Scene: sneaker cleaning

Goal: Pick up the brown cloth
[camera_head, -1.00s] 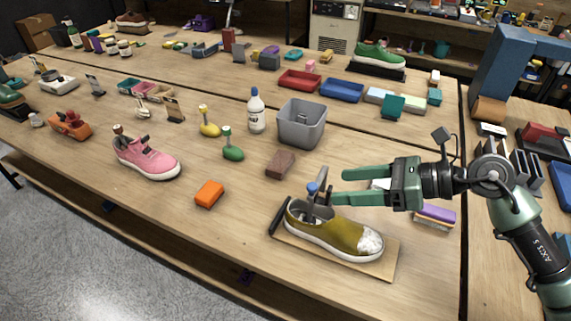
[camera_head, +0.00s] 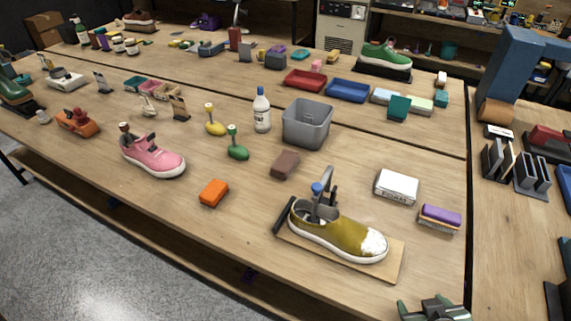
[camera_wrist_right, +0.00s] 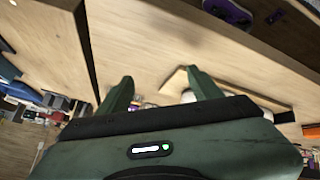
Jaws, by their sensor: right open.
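A small brown block-shaped thing (camera_head: 285,164) lies on the table in front of the grey bin, in the head view. It may be the folded brown cloth, but its material is too small to tell. My right gripper (camera_head: 433,307) is at the bottom right edge of the head view, well in front and to the right of the brown thing, and partly cut off. In the right wrist view its two fingers (camera_wrist_right: 160,88) are spread with nothing between them. My left gripper is not in view.
A mustard sneaker (camera_head: 340,234) sits on a wooden board between my right gripper and the brown thing. An orange block (camera_head: 214,193), grey bin (camera_head: 307,124), white box (camera_head: 397,187) and purple-topped brush (camera_head: 439,217) are around.

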